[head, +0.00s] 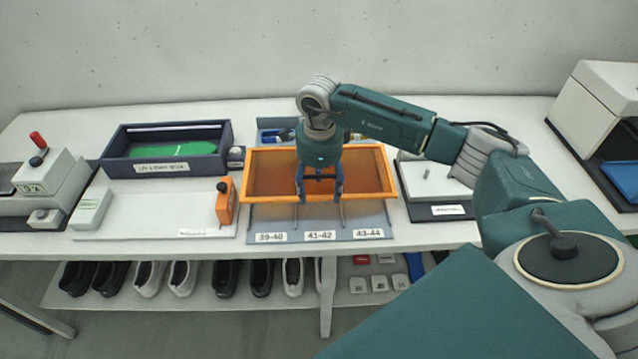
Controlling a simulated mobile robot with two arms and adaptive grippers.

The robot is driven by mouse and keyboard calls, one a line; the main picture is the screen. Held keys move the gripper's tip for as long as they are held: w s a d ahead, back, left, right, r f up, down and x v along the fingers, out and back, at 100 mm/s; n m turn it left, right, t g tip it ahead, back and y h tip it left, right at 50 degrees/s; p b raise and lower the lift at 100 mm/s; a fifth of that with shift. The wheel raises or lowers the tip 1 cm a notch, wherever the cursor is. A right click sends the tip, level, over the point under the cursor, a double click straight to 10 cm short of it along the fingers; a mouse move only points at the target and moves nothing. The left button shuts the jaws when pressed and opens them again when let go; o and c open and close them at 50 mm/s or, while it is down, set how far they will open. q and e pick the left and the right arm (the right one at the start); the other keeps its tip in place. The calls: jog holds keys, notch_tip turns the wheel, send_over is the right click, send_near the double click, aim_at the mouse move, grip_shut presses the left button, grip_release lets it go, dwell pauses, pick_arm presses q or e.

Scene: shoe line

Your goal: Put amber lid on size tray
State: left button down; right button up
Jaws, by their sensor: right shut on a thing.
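The amber lid (275,180), an orange-framed rectangle with a translucent amber panel, is over the back part of the size tray. The grey size tray (262,222) sits on the table in the middle, with labels 39-40, 41-42 and 43-44 along its front. Its front part and dividers show below the lid's front edge. I cannot tell whether the lid touches the tray. My right gripper (320,198) points down at the lid's middle front and is shut on it. My left gripper is not in view.
A dark-blue bin (218,163) with a green mat stands at the left. An orange device (225,202) is close to the lid's left side. A white labelled board (425,182) lies at the right. Several shoes (226,277) stand on the shelf below.

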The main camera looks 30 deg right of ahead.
aim_at(319, 194)
notch_tip(319, 194, down, 4)
jog(key=shift+r+b, duration=0.1)
jog(key=shift+b, duration=0.9)
jog(key=shift+w+f+b, duration=0.1)
jog(key=shift+f+b, duration=0.6)
jog(key=shift+f, duration=0.2)
jog(key=o, duration=1.9)
jog(key=shift+o, duration=0.8)
